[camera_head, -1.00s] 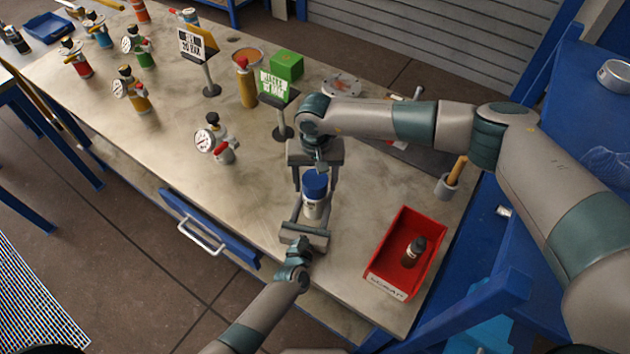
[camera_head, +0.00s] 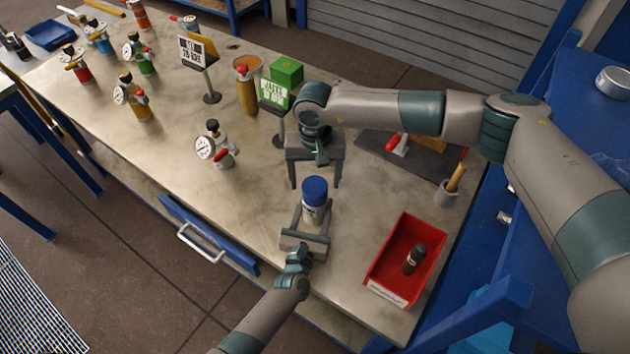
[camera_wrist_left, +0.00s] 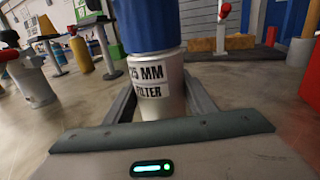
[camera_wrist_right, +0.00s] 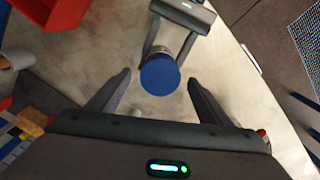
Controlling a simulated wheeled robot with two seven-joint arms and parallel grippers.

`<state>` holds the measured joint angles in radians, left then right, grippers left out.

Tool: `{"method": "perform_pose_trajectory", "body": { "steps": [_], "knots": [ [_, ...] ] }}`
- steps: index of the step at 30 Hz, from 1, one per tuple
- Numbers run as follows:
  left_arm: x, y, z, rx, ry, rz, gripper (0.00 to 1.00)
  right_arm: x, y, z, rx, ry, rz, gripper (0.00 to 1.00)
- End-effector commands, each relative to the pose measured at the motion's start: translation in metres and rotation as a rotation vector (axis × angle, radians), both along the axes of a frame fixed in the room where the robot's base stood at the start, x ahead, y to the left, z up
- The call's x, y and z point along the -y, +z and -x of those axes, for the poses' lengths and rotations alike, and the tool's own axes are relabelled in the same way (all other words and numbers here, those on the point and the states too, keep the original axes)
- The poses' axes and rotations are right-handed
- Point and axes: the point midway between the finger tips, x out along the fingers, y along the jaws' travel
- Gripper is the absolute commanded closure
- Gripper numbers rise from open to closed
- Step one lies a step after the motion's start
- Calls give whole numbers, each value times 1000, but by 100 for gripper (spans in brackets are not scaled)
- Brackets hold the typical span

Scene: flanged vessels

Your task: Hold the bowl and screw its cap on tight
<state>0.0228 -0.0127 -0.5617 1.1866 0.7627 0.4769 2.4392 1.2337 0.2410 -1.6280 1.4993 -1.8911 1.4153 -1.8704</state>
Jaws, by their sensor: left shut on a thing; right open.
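The bowl (camera_head: 312,215) is a silver-grey cylinder, standing upright low over the front of the bench. Its label reads "25 MM FILTER" in the left wrist view (camera_wrist_left: 150,80). The blue cap (camera_head: 314,189) sits on top of the bowl, with no clear gap in the left wrist view (camera_wrist_left: 145,25). My left gripper (camera_head: 312,222) is shut on the bowl, one finger on each side. My right gripper (camera_head: 315,182) is open and empty, pointing down behind and above the cap. In the right wrist view the cap (camera_wrist_right: 160,76) lies beyond and between the spread fingertips, apart from them.
A red bin (camera_head: 377,268) with a dark bottle (camera_head: 414,258) stands to the right. A gauge fitting (camera_head: 214,145) stands to the left, and a green-faced sign (camera_head: 275,95) and green block (camera_head: 287,70) behind. The bench between gauge and bowl is clear.

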Motion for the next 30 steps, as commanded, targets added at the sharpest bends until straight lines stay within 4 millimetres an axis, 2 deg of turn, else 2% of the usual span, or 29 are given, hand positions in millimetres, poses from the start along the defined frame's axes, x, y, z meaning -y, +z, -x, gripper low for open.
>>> {"method": "perform_pose_trajectory", "body": {
  "steps": [3, 5, 11, 24, 30],
  "knots": [
    [0, -1, 0, -1, 0, 0, 100, 0, 0, 0, 0, 0, 0, 28],
    [0, -1, 0, -1, 0, 0, 100, 0, 0, 0, 0, 0, 0, 31],
    [0, -1, 0, -1, 0, 0, 100, 0, 3, -1, 1, 50, -1, 31],
    [0, -1, 0, -1, 0, 0, 100, 0, 30, -1, 2, 477, 0, 31],
    [0, -1, 0, -1, 0, 0, 100, 0, 35, 0, 1, 566, -1, 31]
  ]
}}
